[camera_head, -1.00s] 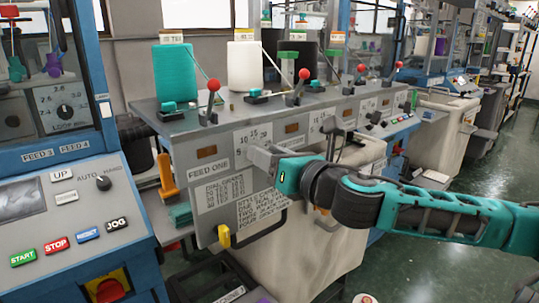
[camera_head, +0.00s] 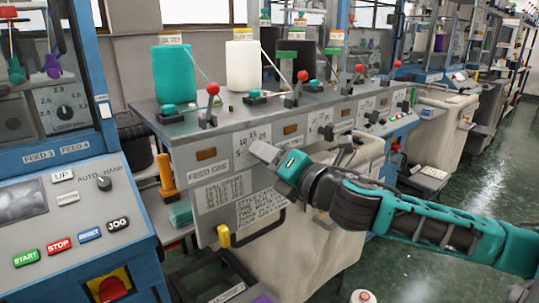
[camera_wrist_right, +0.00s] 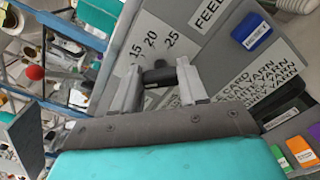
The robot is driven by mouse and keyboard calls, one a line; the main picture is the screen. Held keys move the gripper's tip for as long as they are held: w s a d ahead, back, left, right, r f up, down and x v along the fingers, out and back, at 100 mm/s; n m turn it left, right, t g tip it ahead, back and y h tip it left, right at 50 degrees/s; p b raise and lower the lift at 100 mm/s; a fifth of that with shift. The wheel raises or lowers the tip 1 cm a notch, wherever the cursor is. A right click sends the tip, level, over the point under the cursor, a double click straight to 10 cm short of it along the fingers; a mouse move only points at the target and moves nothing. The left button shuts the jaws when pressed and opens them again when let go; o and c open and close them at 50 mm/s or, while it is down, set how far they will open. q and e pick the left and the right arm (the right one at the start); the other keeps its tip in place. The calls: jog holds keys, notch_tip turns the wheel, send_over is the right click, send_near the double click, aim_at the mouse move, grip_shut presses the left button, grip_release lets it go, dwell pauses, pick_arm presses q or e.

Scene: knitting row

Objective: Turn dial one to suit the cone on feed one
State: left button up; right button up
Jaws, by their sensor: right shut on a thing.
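A teal cone (camera_head: 173,73) stands on the machine's top shelf at the left, above the FEED ONE label (camera_head: 208,178). My right gripper (camera_head: 262,152) is at the dial plate (camera_head: 240,150) beside that label. In the right wrist view the dark dial (camera_wrist_right: 158,72) sits between the two grey fingers, which are shut on it. The scale plate there shows 15, 20 and 25. The dial's pointer is not clear, and the gripper hides the dial in the head view. My left gripper is out of view.
A white cone (camera_head: 243,66) and a black one stand further right. Red-knobbed levers (camera_head: 213,89) rise along the shelf's front edge. Printed cards (camera_head: 222,193) and a black handle (camera_head: 262,228) are below the dial. A blue control panel (camera_head: 75,220) stands at left.

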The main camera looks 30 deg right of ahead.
dwell(0.3)
jog(key=o, duration=1.1)
jog(key=shift+c, duration=0.2)
